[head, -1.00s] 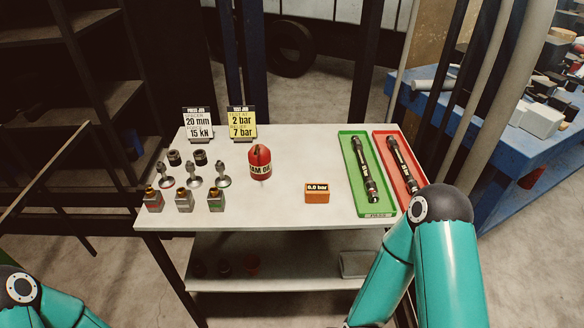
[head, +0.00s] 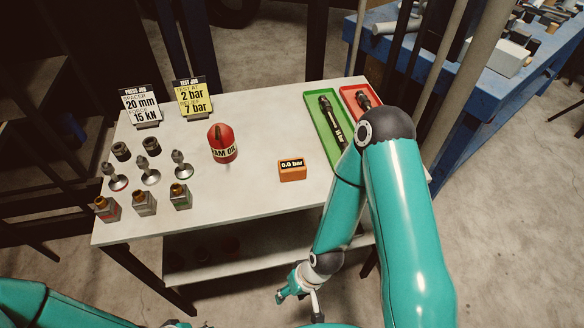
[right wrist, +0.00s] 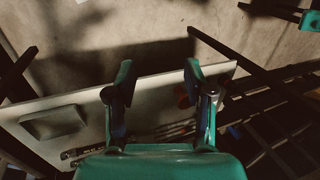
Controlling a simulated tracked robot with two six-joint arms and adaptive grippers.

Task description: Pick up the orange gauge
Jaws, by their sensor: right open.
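The orange gauge (head: 292,170) is a small box with a display reading 0.0 bar. It sits on the white table top, right of the red oil can. My right gripper (head: 290,288) is below and in front of the table's front edge, apart from the gauge. In the right wrist view its two fingers (right wrist: 160,88) are spread with nothing between them. The gauge cannot be made out in that view. My left arm shows at the lower left of the head view, but its gripper is out of the picture.
A red oil can (head: 222,144) stands mid-table. Several fittings and small blocks (head: 144,203) stand at the left. Sign cards (head: 190,98) stand at the back. Green (head: 313,100) and red (head: 346,92) trays hold hoses at the right. A lower shelf (head: 215,262) lies beneath the white top (head: 250,200).

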